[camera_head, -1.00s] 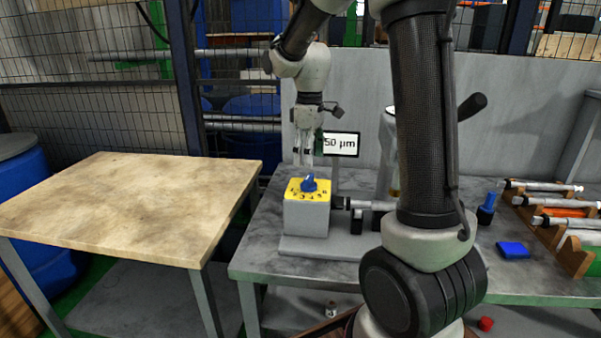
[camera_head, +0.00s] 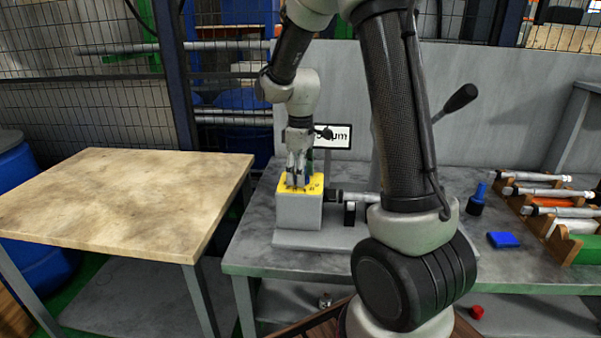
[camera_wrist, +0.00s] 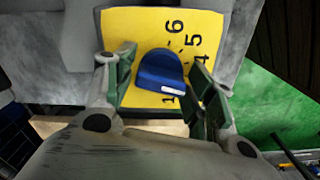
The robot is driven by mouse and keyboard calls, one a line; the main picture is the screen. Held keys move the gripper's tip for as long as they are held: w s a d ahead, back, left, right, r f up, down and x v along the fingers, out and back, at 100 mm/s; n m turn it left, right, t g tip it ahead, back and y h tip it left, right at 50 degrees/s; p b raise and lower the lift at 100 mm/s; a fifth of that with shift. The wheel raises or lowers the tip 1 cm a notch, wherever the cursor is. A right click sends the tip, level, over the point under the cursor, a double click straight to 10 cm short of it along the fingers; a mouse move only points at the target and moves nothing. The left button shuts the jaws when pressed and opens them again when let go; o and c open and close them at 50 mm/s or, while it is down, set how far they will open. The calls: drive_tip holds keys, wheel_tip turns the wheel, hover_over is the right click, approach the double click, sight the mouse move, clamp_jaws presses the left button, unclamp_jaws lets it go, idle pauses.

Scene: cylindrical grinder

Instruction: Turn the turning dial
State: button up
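The turning dial is a blue knob (camera_wrist: 161,72) on a yellow plate (camera_wrist: 150,28) with black numbers; 1, 4, 5 and 6 can be read in the wrist view. The plate tops a grey box (camera_head: 299,212) on the grey bench. My gripper (camera_wrist: 163,84) is open, with one finger on each side of the knob and a visible gap to it on both sides. In the head view my gripper (camera_head: 296,181) points down at the plate and hides most of the knob.
A display (camera_head: 333,136) stands behind the box, partly hidden by my arm. A blue block (camera_head: 503,240), a blue-topped bottle (camera_head: 477,200) and a rack (camera_head: 540,222) of metal cylinders are on the bench's right. A bare wooden-topped table (camera_head: 120,200) stands at left.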

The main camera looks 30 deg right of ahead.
drive_tip(key=c, duration=0.6)
drive_tip(key=shift+o, duration=0.2)
drive_tip(key=shift+m, duration=2.9)
drive_tip(key=o, duration=1)
